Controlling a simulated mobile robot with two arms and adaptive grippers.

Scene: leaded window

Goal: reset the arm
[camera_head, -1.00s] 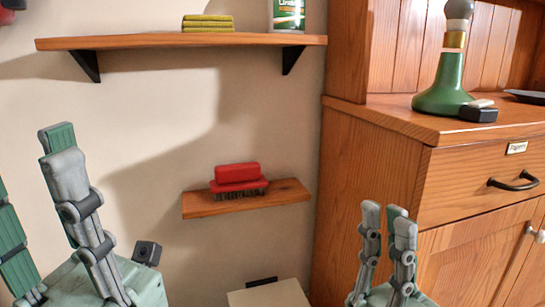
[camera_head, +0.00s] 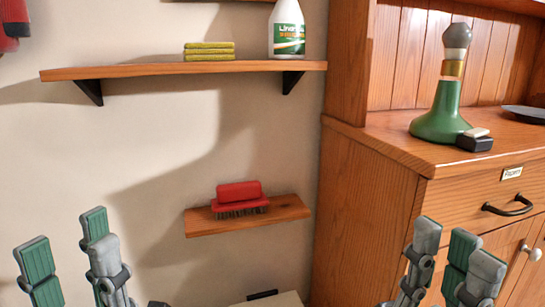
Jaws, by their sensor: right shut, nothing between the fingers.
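My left gripper (camera_head: 70,262) is at the lower left, in front of the wall. Its grey fingers with green ribbed pads point up and stand apart, with nothing seen between them. My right gripper (camera_head: 454,267) is at the lower right, in front of the cabinet. Its fingers point up; it is shut with nothing held. The lower parts of both grippers are cut off by the bottom edge of the picture.
A small wooden shelf (camera_head: 287,212) holds a red brush (camera_head: 238,197). The upper shelf (camera_head: 140,70) holds yellow-green sponges (camera_head: 208,52) and a white-green bottle (camera_head: 287,30). A wooden cabinet (camera_head: 370,190) at right bears a green object (camera_head: 441,115) and a dark plate (camera_head: 524,114).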

